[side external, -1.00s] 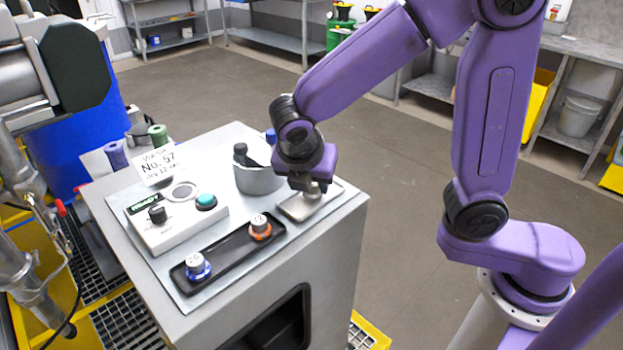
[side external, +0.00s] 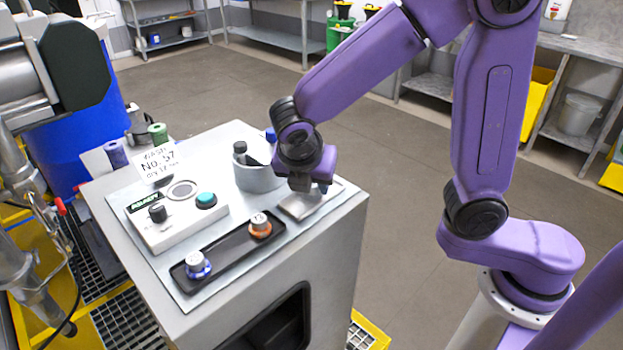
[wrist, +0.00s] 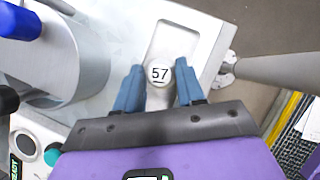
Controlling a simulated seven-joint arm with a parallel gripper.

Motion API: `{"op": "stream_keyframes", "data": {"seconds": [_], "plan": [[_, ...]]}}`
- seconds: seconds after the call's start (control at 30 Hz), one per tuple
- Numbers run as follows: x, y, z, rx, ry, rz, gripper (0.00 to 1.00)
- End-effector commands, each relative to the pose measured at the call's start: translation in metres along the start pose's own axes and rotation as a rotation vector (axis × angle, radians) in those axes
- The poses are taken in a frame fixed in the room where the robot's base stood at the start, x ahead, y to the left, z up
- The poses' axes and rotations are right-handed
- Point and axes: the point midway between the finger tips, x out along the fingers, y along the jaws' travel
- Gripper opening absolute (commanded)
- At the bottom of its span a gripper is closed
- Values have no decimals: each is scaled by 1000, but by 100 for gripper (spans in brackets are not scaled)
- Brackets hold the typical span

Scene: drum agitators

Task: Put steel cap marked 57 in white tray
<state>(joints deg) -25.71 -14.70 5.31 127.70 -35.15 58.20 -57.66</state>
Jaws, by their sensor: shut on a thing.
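The steel cap marked 57 (wrist: 159,73) sits between the two blue fingers of my gripper (wrist: 159,80) in the wrist view, its number facing up. My gripper is shut on it. The pale tray (wrist: 181,27) lies beneath and beyond the cap. In the side view my gripper (side external: 312,188) is low over this tray (side external: 302,209), at the right end of the bench top. The cap is hidden there by my wrist. I cannot tell whether the cap touches the tray floor.
A black tray (side external: 230,249) holds an orange-based cap (side external: 259,224) and a blue-based cap (side external: 195,263). A grey pot (side external: 256,180) stands close to my gripper. A control box (side external: 175,220) and a sign reading No. 57 (side external: 160,165) are at the left.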

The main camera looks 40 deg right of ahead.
Motion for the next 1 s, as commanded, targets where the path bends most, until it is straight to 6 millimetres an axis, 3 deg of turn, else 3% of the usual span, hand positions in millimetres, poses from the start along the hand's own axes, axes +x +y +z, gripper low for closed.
{"op": "stream_keyframes", "data": {"seconds": [0.47, 0.5, 0.57, 0.97, 1.0], "plan": [[2, 0, -1, 0, 0, 1, 1], [2, 0, -1, 0, 0, 1, 52], [2, 0, -1, 0, 0, 0, 68], [2, 0, -1, 0, 0, 0, 68], [2, 0, -1, 0, 0, 0, 78]]}}
